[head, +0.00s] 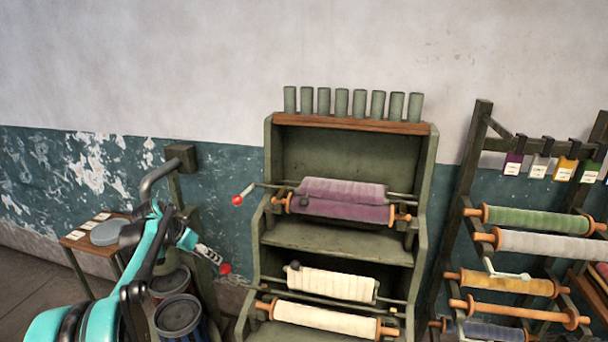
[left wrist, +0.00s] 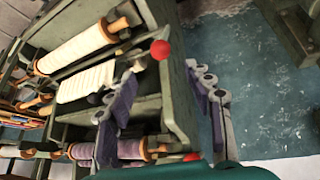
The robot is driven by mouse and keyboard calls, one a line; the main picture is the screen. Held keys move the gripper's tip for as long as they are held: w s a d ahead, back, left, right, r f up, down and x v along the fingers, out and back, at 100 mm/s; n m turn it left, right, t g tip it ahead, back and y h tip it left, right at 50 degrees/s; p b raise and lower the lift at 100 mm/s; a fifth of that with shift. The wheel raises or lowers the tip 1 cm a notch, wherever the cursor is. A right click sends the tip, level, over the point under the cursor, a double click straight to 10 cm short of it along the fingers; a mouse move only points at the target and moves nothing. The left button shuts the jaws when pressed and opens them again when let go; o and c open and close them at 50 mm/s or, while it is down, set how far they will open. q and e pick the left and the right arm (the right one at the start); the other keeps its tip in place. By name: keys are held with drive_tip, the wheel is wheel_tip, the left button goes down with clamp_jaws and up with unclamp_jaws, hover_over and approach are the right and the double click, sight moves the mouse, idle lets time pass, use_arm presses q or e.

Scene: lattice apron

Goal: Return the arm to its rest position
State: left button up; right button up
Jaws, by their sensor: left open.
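My left arm, teal and black, reaches up from the bottom left of the head view. My left gripper (head: 209,255) is left of the green wooden rack, close to the rack's lower red crank knob (head: 225,268). In the left wrist view my left gripper (left wrist: 166,75) has its fingers spread, and no object is held between them. The lower red knob (left wrist: 160,50) shows just past the fingertips; I cannot tell whether they touch. The upper red knob (head: 237,200) is above the gripper. My right gripper is in neither view.
The green rack (head: 434,200) holds a purple roll (head: 345,210) and cream rolls (head: 330,284). Round tins (head: 180,314) and a small table (head: 76,243) stand near my left arm. A rack of coloured rolls (head: 535,220) is at right. The wall above is clear.

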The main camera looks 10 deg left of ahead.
use_arm(q)
drive_tip(key=s+d+f+n+y+b, duration=0.2)
drive_tip(key=s+d+b, duration=0.4)
drive_tip(key=s+d, duration=1)
drive_tip(key=s+d+f+n+t+b, duration=0.1)
drive_tip(key=s+d+f+b, duration=0.3)
drive_tip(key=s+d+f, duration=0.3)
drive_tip(key=s+f, duration=0.4)
drive_tip(key=s, duration=0.3)
drive_tip(key=shift+s+d+f+n+t+y+b, duration=0.2)
drive_tip(key=shift+s+n+t+y+b, duration=0.1)
drive_tip(key=shift+y+b, duration=0.1)
